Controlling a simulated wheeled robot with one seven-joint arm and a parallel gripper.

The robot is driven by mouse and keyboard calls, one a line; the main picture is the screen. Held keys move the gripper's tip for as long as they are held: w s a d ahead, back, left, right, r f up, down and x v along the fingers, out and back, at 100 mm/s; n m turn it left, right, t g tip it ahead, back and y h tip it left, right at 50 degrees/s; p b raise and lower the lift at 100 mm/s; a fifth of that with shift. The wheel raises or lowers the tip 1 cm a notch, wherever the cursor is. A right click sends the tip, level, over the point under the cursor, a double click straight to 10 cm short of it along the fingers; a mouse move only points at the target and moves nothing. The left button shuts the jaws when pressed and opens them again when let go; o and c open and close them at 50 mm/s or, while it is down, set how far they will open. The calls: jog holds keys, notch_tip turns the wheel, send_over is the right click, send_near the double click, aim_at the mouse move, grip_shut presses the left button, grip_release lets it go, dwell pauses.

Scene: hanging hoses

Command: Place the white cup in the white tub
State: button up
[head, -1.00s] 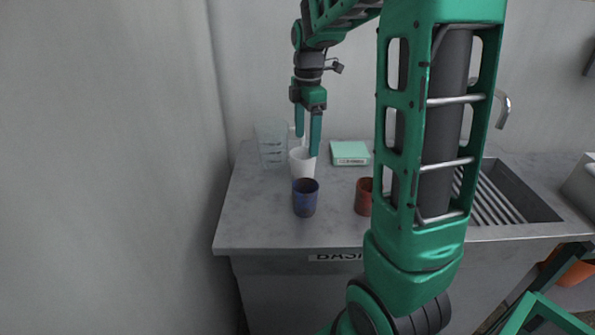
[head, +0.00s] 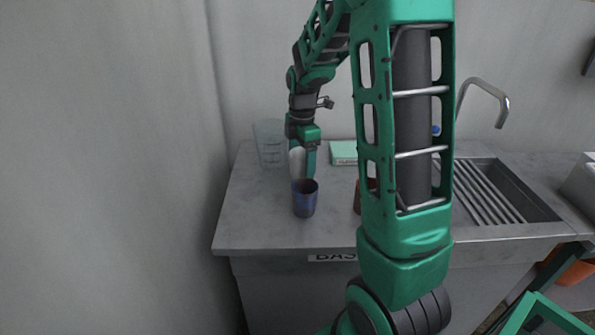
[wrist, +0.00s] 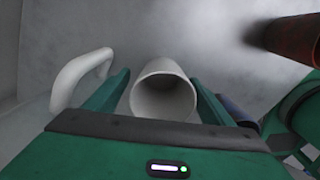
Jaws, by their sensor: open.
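The white cup (head: 297,163) stands on the grey counter (head: 255,220), partly hidden by my gripper (head: 306,165) in the head view. In the wrist view the cup (wrist: 163,98) is upright with its mouth facing the camera, between the two green fingers of my gripper (wrist: 162,98). The fingers are open, one on each side of the cup. A pale box (head: 582,185) is cut off at the right edge of the head view; I cannot tell if it is the white tub.
A dark blue cup (head: 305,200) stands in front of the white cup, beside my right finger. A red-brown cup (wrist: 292,38) stands to the right. A clear jug (head: 268,145) with a white handle (wrist: 75,78) is close on the left. A sink (head: 505,190) with a tap lies right.

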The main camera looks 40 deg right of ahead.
jog(key=shift+f, duration=0.45)
jog(key=c, duration=1.2)
jog(key=shift+r, duration=0.1)
